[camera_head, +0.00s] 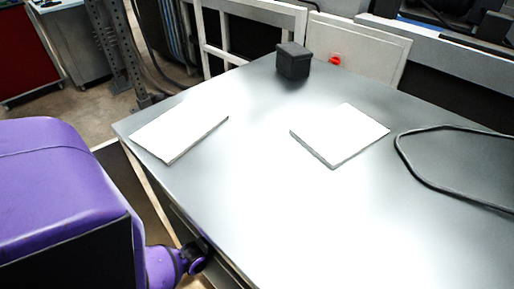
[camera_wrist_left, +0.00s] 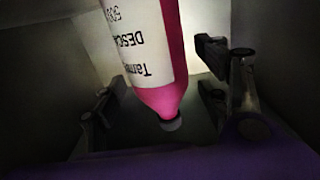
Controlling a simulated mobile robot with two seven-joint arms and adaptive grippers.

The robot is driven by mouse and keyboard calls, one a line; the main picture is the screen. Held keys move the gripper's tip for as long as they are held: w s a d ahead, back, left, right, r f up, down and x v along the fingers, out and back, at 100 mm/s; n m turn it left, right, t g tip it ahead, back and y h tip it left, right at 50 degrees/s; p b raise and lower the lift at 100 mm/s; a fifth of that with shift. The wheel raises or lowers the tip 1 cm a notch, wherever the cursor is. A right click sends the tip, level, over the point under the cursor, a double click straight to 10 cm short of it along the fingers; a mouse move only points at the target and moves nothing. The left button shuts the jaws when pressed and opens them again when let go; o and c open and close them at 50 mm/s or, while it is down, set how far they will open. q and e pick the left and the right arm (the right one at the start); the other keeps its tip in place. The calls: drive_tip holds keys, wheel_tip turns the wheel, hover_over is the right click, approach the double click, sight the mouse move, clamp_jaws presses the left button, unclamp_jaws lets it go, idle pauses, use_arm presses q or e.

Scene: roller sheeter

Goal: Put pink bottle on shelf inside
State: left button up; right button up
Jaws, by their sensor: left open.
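The pink bottle (camera_wrist_left: 162,97) shows in the left wrist view, with a white label bearing dark text and a small grey cap. Its cap end points down in the picture, and its other end runs out of the top. My left gripper (camera_wrist_left: 164,82) is open, with one finger on each side of the bottle and visible gaps to it. Dark walls surround them, like a compartment; a bright opening shows behind. In the head view my purple arm reaches down beside the table edge; the gripper and bottle are hidden there. My right gripper is in neither view.
The grey metal table (camera_head: 250,190) carries two white slabs (camera_head: 180,133) (camera_head: 340,135), a black block (camera_head: 293,60) and a black cable loop (camera_head: 450,185). A red button (camera_head: 335,60) sits behind. The table's front middle is clear.

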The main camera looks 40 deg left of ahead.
use_arm(q)
drive_tip(key=s, duration=1)
drive_tip(key=s+d+f+g, duration=0.6)
drive_tip(key=s+d+f, duration=0.1)
drive_tip(key=s+d, duration=0.45)
drive_tip(key=s+d+g, duration=0.1)
drive_tip(key=s+g, duration=0.1)
drive_tip(key=s, duration=0.3)
drive_tip(key=s+d+g+y, duration=0.1)
drive_tip(key=s+g, duration=0.2)
drive_tip(key=s, duration=0.3)
drive_tip(key=shift+s+d, duration=0.25)
drive_tip(key=shift+d, duration=0.05)
